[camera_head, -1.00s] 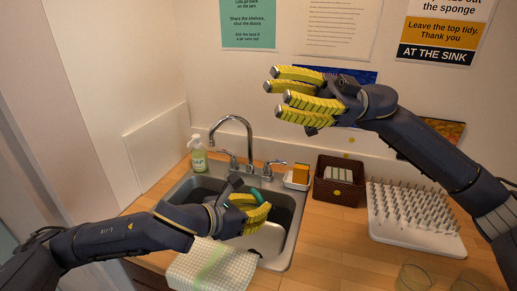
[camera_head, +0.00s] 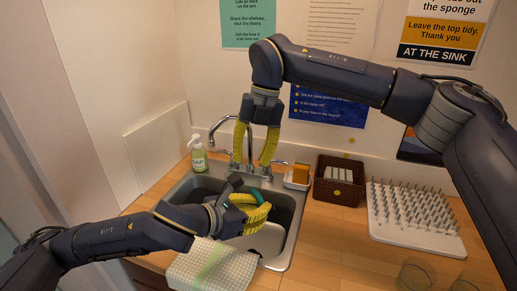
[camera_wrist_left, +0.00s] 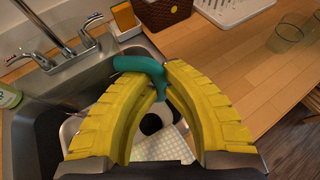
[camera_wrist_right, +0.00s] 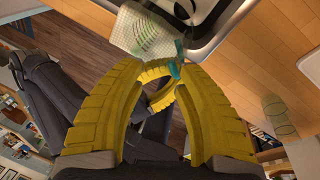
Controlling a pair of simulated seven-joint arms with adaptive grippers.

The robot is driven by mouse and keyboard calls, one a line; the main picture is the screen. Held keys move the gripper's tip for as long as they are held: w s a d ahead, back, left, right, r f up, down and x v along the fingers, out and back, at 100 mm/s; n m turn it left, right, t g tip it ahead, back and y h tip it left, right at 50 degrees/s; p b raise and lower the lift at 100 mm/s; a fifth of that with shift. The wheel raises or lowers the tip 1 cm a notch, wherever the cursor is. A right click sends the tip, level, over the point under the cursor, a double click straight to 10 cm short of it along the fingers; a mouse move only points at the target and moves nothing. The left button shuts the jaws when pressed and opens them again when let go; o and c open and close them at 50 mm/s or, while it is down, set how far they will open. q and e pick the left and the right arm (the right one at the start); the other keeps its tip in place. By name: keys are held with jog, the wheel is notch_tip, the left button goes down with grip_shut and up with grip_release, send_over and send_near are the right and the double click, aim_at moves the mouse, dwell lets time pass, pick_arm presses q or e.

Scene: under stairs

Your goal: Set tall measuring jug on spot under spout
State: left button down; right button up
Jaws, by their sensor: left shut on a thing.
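My left gripper (camera_head: 256,209) is low over the sink and shut on a teal curved piece (camera_head: 254,192), which looks like the jug's handle. In the left wrist view the teal piece (camera_wrist_left: 142,65) runs across and between the yellow fingers; the rest of the jug is hidden or cannot be made out. My right gripper (camera_head: 253,161) points down above the left one, in front of the faucet, with its fingers apart and empty. The right wrist view shows the teal piece (camera_wrist_right: 176,70) beyond its fingertips. The spout (camera_head: 232,119) of the faucet arches over the sink.
The sink (camera_head: 293,215) has a checked cloth (camera_head: 212,268) over its front edge. A soap bottle (camera_head: 198,158) stands behind left; a sponge holder (camera_head: 297,179), brown basket (camera_head: 340,190) and white drying rack (camera_head: 415,234) stand right. Glasses (camera_head: 415,274) are at the front right.

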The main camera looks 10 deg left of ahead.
aim_at(257, 185)
jog(key=shift+t+h, duration=0.8)
jog(key=w+f, duration=0.1)
jog(key=f, duration=0.6)
jog(key=w+d+f, duration=0.1)
jog(key=f, duration=0.3)
jog(key=shift+w+d+f, duration=0.1)
jog(key=shift+w+f, duration=0.15)
jog(key=shift+w, duration=0.1)
grip_shut()
pick_arm(q)
jog(key=c, duration=1.5)
grip_release()
jog(key=shift+o, duration=0.2)
